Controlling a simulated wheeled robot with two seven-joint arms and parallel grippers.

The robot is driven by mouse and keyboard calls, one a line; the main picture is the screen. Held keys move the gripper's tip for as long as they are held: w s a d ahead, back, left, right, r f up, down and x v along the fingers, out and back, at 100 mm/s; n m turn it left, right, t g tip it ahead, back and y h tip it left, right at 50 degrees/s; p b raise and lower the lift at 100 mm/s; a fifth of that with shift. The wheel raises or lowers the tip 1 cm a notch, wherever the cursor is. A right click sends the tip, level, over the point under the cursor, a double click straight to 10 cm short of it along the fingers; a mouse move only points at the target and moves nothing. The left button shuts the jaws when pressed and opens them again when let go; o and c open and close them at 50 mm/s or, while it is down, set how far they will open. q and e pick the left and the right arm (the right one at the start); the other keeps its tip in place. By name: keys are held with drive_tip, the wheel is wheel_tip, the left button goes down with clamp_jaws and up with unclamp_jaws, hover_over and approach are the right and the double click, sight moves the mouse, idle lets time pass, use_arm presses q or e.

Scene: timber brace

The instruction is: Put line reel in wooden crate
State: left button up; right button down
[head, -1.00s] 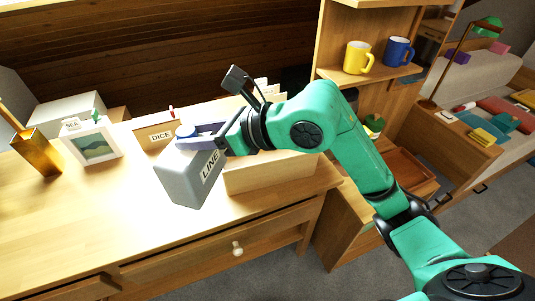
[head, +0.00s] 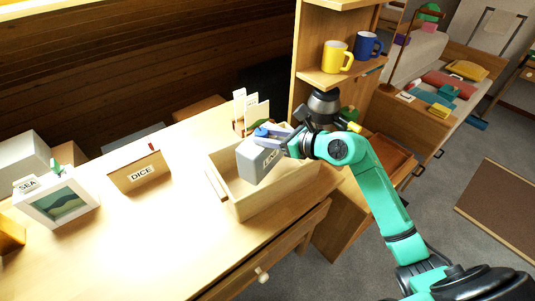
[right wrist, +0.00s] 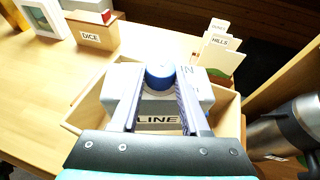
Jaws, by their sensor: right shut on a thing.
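The line reel is a grey block labelled LINE (head: 257,160) with a blue knob on top; it also shows in the right wrist view (right wrist: 157,120). My right gripper (head: 272,135) is shut on its blue knob (right wrist: 160,74) and holds it above the open wooden crate (head: 258,207). The crate is a light wood box on the desk; its rim also shows in the right wrist view (right wrist: 226,118). The block hides part of the crate's inside, and I cannot tell how far down it hangs. My left gripper is not in view.
A DICE box (head: 139,172) and a framed SEA picture (head: 58,200) stand left on the desk. Cards (head: 252,112) stand behind the crate. A dark metal flask (right wrist: 285,135) is close to the right. A shelf holds yellow (head: 337,57) and blue mugs (head: 368,45).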

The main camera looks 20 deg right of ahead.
sight(271, 154)
wheel_tip(271, 154, down, 6)
drive_tip(key=shift+f, duration=0.25)
drive_tip(key=shift+a+f+b, duration=0.1)
drive_tip(key=shift+b, duration=0.25)
drive_tip(key=shift+c, duration=2)
unclamp_jaws()
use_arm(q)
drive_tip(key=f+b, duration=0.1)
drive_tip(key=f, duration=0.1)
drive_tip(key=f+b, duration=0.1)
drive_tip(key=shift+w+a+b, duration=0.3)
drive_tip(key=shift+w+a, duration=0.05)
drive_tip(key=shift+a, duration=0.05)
use_arm(e)
drive_tip(key=v, duration=1.2)
